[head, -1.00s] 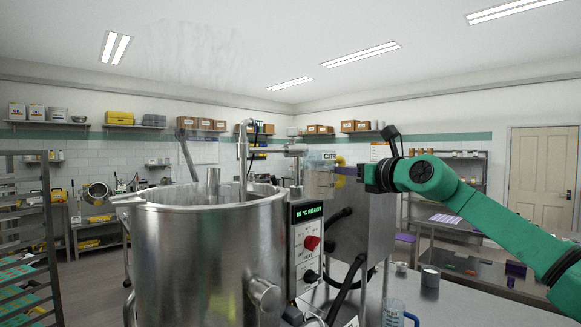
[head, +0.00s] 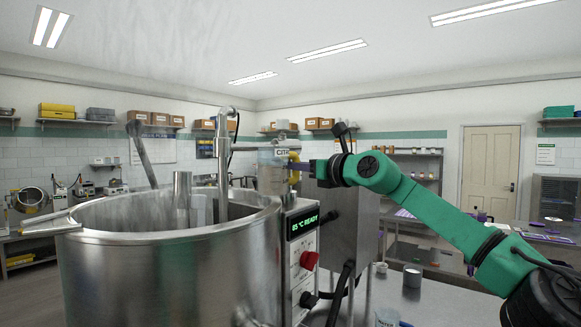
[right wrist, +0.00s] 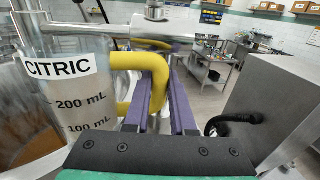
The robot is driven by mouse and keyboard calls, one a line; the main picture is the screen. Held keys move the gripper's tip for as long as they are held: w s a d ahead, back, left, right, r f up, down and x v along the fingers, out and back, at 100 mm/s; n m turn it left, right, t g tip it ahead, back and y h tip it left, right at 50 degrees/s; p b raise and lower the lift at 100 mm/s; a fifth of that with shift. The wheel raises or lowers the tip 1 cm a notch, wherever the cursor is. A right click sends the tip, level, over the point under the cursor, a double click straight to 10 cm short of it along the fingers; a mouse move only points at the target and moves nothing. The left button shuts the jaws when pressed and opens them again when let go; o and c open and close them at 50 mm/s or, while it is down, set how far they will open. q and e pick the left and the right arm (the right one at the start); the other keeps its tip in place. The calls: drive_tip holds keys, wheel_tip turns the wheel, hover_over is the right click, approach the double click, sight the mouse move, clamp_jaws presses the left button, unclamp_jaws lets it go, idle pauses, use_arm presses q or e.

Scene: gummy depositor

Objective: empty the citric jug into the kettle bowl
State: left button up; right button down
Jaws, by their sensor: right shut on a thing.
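The citric jug (head: 271,176) is a clear jug with a white CITRIC label and a yellow handle (right wrist: 152,65). It looks upright, held in the air by the right edge of the steel kettle bowl (head: 165,285) in the head view. My right gripper (head: 301,169) is shut on the yellow handle; its purple fingers (right wrist: 162,80) flank it in the right wrist view. The jug's 100 and 200 mL marks show there, but its fill level is unclear. The kettle's open top shows a stirrer shaft; its bottom is hidden. My left gripper is not in view.
A control box (head: 304,250) reading 85 °C READY is on the kettle's right side. A steel cabinet (head: 350,225) stands behind it. A grey cup (head: 412,277) and a water jug (head: 386,318) are on the steel table. A paddle handle (head: 142,155) rises at the kettle's left.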

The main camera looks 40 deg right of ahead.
sight(291, 153)
drive_tip(key=shift+s+a+r+n, duration=0.15)
drive_tip(key=shift+a+r+n, duration=0.2)
drive_tip(key=shift+r, duration=0.15)
drive_tip(key=shift+a+r+n+p, duration=0.35)
drive_tip(key=shift+a+r+n, duration=0.3)
drive_tip(key=shift+r+n, duration=0.15)
drive_tip(key=shift+s+a+r+n+t, duration=0.15)
drive_tip(key=shift+a+r+n+t, duration=0.15)
drive_tip(key=shift+a, duration=0.1)
drive_tip(key=shift+s+a+r+n, duration=0.25)
drive_tip(key=shift+a+r+n, duration=0.55)
drive_tip(key=shift+a, duration=0.2)
drive_tip(key=shift+a, duration=0.1)
